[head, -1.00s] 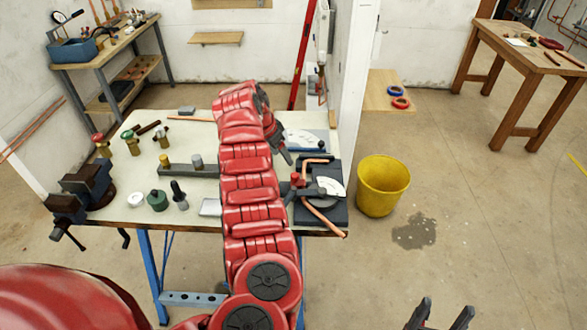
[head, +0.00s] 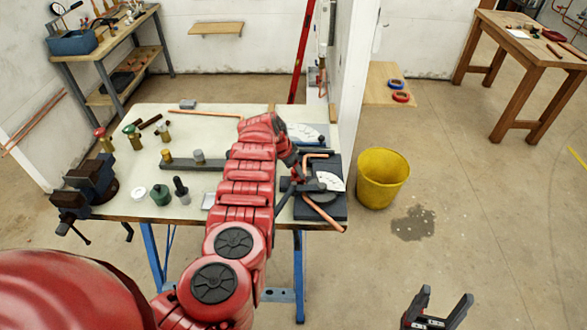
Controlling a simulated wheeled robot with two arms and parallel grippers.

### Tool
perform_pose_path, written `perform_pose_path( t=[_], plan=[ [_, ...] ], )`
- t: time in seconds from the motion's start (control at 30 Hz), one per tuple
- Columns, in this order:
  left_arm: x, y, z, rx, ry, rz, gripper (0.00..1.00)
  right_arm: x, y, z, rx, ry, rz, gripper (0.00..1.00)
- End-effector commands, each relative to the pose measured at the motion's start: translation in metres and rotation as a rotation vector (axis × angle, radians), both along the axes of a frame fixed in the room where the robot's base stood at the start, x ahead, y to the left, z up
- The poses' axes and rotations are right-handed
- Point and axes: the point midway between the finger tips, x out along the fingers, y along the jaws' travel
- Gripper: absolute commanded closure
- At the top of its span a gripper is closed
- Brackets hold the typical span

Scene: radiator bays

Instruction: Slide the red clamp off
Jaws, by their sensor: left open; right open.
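A pipe bender with a dark base (head: 332,210) and a white scale plate (head: 331,181) sits at the right end of the workbench (head: 140,205). A bent copper pipe (head: 325,214) lies in it, one end past the bench's front edge. My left gripper (head: 293,180) reaches down over the bender's left side, its fingers apart. I cannot pick out the red clamp; the gripper covers the spot where a small red part showed earlier. Whether the fingers touch it, I cannot tell. My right gripper (head: 438,306) is open and empty above the floor at the bottom.
A yellow bucket (head: 382,179) stands on the floor right of the bench. A white wall end (head: 350,100) rises behind the bench's right side. A vise (head: 90,183), a green jar (head: 161,195) and several fittings occupy the bench's left part.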

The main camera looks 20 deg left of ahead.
Motion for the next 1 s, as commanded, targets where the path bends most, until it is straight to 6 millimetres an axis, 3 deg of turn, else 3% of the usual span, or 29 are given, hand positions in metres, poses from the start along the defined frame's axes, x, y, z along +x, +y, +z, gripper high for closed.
perform_pose_path(
  t=[0.2, 0.57, 1.0],
  plan=[
    [-0.0001, 0.0003, -0.0001, 0.000, 0.000, 0.001, 0.34, -0.0001, 0.0000, 0.0001, 0.000, 0.000, 0.000, 0.33],
    [-0.0003, 0.0004, -0.0001, 0.000, 0.001, 0.001, 0.98, 0.0000, 0.0000, 0.0001, 0.000, 0.000, 0.000, 0.33],
    [-0.0003, 0.0003, -0.0001, 0.000, 0.001, 0.001, 1.00, 0.0000, 0.0000, 0.0001, 0.000, 0.000, 0.000, 0.33]
  ],
)
